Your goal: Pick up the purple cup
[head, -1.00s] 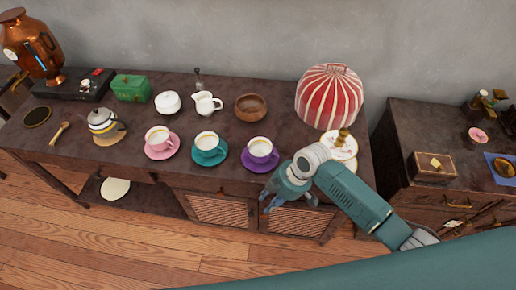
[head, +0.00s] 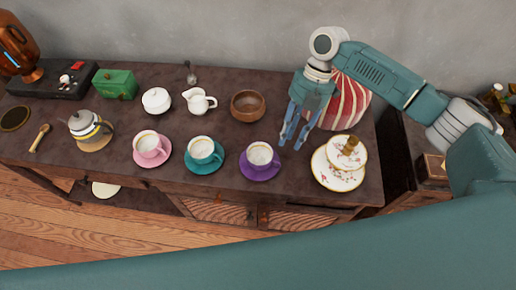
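The purple cup (head: 259,155) stands upright on its purple saucer (head: 259,174), right of the middle of the cabinet top in the head view. My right gripper (head: 292,141) points down above the cabinet top, to the right of the purple cup and slightly behind it. Its fingers are spread with a gap between them, and nothing shows between them. They look close to the cup but apart from it. My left gripper is not in the head view.
A teal cup (head: 203,151) and a pink cup (head: 150,147) stand to the left on saucers. A wooden bowl (head: 248,106) is behind. A tiered plate stand (head: 337,175) is at the right. A red striped cosy (head: 350,104) stands behind my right arm.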

